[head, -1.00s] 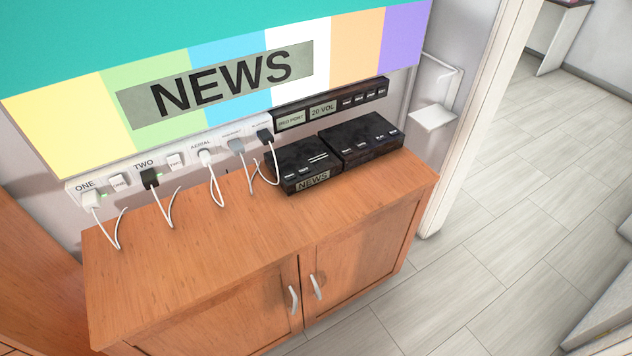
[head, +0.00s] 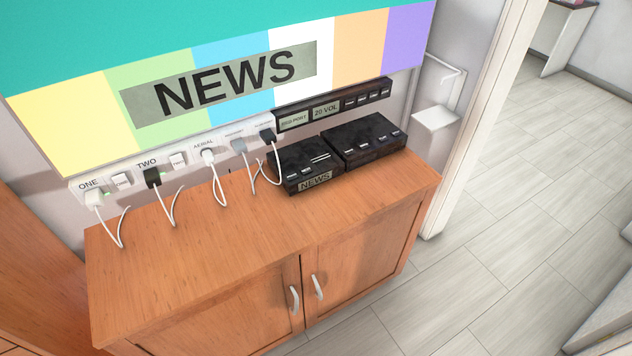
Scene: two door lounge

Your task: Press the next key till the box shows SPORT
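A black box (head: 297,165) sits on the wooden cabinet, and the label on its front reads NEWS (head: 315,181). It has small pale keys (head: 299,174) on its front edge, with lettering too small to read. A second black box (head: 362,138) with several small keys sits directly to its right. The large screen (head: 60,130) on the wall shows colour bars and also reads NEWS. Neither of my grippers is in view.
The wooden cabinet (head: 225,238) has two doors with white handles. A white socket strip (head: 192,156) with plugs and loose cables runs behind its top. A dark panel (head: 335,104) reads 20 VOL. A doorway and clear tiled floor (head: 500,210) lie to the right.

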